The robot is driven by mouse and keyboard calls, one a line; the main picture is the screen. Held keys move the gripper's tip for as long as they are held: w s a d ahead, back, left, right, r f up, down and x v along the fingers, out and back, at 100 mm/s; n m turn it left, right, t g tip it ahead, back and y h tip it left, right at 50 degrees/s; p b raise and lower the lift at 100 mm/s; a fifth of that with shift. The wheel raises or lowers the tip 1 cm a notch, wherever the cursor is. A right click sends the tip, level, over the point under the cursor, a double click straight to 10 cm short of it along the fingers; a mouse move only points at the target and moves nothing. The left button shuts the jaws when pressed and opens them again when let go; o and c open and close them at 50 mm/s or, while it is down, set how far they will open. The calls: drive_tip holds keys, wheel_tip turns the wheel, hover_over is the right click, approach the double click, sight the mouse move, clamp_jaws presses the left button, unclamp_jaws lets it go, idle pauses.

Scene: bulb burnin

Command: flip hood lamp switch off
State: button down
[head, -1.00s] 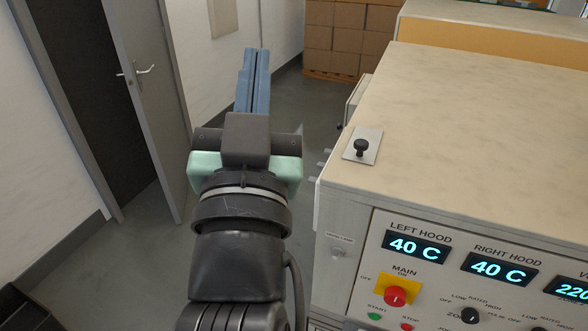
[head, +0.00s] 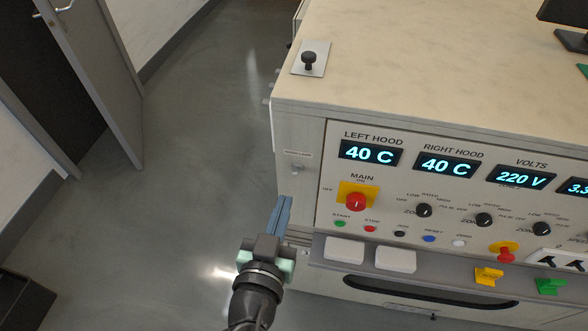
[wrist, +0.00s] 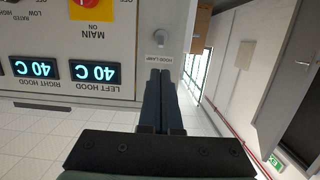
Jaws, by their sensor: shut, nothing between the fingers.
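The hood lamp switch (head: 297,168) is a small pale toggle on the left end of the bench's front panel, under a small label. In the wrist view the switch (wrist: 159,38) appears upside down, just beyond the fingertips, beside the "HOOD LAMP" label (wrist: 163,59). My gripper (head: 287,199) has blue fingers shut together, with nothing between them. In the head view it is below and slightly left of the switch, pointing up. In the wrist view the gripper (wrist: 160,72) tips overlap the label's edge; a gap to the panel cannot be judged.
The red main knob (head: 356,202) on its yellow plate is right of the switch. Two lit hood displays (head: 371,152) sit above it. A black knob on a plate (head: 309,60) stands on the bench top (head: 420,65). Open floor (head: 190,190) lies left; a door (head: 95,70) stands open.

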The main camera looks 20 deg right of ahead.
sight(296, 171)
drive_tip(key=p+x, duration=0.2)
drive_tip(key=x, duration=0.7)
drive_tip(key=shift+w+d, duration=0.25)
drive_tip(key=shift+w, duration=0.1)
drive_tip(key=shift+f, duration=0.15)
drive_tip(key=shift+f+b, duration=0.15)
drive_tip(key=shift+b, duration=0.45)
drive_tip(key=shift+s+b, duration=0.1)
drive_tip(key=shift+b, duration=0.4)
drive_tip(key=shift+t, duration=0.3)
drive_tip(key=shift+b, duration=0.45)
